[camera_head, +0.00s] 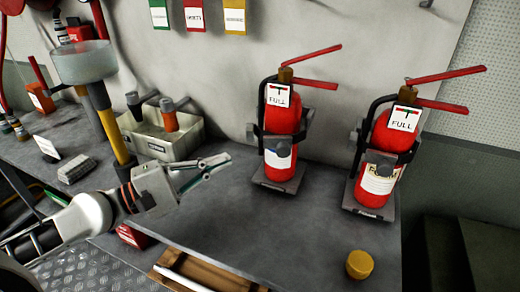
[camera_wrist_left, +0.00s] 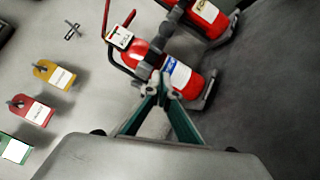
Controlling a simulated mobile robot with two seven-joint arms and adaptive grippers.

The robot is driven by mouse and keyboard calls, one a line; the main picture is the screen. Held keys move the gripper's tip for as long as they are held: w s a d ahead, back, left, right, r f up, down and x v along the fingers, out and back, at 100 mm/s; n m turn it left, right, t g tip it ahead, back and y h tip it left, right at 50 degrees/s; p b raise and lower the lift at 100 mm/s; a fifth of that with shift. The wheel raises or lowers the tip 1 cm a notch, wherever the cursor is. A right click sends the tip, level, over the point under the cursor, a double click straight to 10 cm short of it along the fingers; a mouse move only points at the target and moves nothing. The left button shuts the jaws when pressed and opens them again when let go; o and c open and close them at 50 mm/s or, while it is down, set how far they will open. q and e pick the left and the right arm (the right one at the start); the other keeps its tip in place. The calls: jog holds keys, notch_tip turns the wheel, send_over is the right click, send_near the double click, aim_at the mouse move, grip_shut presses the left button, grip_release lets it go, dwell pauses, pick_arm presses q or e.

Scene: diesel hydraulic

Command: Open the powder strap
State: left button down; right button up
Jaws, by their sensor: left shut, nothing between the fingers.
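Two red fire extinguishers stand in brackets on the grey bench, the left one (camera_head: 282,118) and the right one (camera_head: 379,138). Each has a "FULL" tag. A dark strap (camera_head: 270,141) with a round knob crosses the left body; a similar strap (camera_head: 402,157) crosses the right one. Both straps look closed. The left label has blue, the right one yellow; I cannot read which is powder. My left gripper (camera_head: 228,158) is shut and empty, left of the left extinguisher and apart from it. In the left wrist view its fingertips (camera_wrist_left: 161,82) overlap that extinguisher (camera_wrist_left: 193,86). My right gripper is not in view.
A grey bin (camera_head: 160,139) with two handled tools stands behind my left gripper. A yellow cap (camera_head: 359,264) lies at the bench's front right. Coloured tags (camera_head: 195,16) hang on the back wall. The bench before the extinguishers is mostly clear.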

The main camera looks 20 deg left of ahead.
pick_arm(q)
jog(key=w+d+r+p, duration=0.1)
jog(key=w+d+p, duration=0.3)
jog(key=d+p, duration=0.4)
jog(key=shift+w+d+r+p, duration=0.15)
jog(key=shift+d+r+p, duration=0.05)
jog(key=shift+r+p, duration=0.25)
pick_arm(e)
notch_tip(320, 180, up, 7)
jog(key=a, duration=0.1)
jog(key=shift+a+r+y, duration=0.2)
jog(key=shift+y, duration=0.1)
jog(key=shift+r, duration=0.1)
pick_arm(q)
jog(key=shift+d, duration=0.15)
jog(key=shift+y, duration=0.3)
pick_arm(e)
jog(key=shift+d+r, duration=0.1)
